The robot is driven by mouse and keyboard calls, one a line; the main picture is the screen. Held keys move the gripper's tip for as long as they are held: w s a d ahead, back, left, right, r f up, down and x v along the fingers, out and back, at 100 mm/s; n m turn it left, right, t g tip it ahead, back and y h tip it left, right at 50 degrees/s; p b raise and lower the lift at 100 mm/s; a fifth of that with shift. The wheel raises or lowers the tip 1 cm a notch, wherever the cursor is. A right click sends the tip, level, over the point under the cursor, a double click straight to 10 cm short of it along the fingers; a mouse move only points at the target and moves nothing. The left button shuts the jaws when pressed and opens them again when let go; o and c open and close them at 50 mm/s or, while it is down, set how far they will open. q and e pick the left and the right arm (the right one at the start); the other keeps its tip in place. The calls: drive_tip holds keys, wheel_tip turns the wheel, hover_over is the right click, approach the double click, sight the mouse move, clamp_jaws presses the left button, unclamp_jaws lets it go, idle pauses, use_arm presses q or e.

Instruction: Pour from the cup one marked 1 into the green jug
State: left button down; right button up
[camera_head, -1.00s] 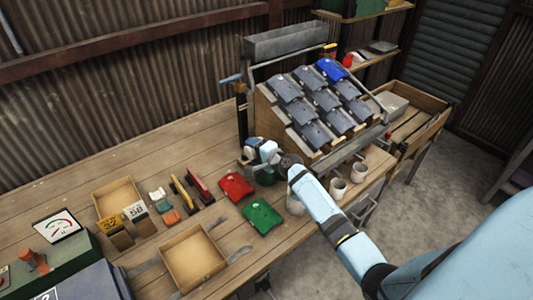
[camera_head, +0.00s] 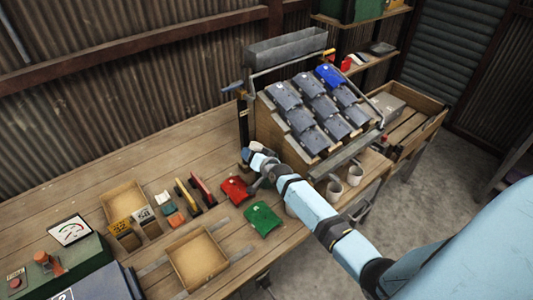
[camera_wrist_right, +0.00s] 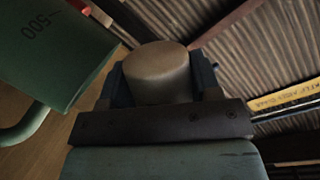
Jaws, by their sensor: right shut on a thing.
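My right gripper (camera_head: 258,162) is over the bench in front of the slanted rack. In the right wrist view the gripper (camera_wrist_right: 160,82) is shut on a plain grey-beige cup (camera_wrist_right: 158,68), held between its two dark fingers. No number shows on the cup's visible side. The green jug (camera_wrist_right: 50,45), marked 500 and with a handle, is close beside the cup at the left of that view and appears upside down there. In the head view my arm hides most or all of the jug. I cannot tell whether anything flows. My left gripper is not in view.
Two light cups (camera_head: 355,175) stand at the bench edge right of my arm. A red piece (camera_head: 236,189) and a green piece (camera_head: 263,219) lie left of it. An open wooden tray (camera_head: 196,258) is at the front. The rack (camera_head: 270,130) stands close behind the gripper.

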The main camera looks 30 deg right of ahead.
idle(0.3)
drive_tip(key=shift+d+n, duration=0.15)
drive_tip(key=shift+n, duration=0.45)
drive_tip(key=shift+d+f+n+h+p, duration=0.2)
drive_tip(key=shift+n+h+p, duration=0.25)
drive_tip(key=shift+n, duration=0.25)
drive_tip(key=shift+d+f+n+t+h, duration=0.25)
drive_tip(key=shift+n+t+h, duration=0.15)
drive_tip(key=shift+n, duration=0.5)
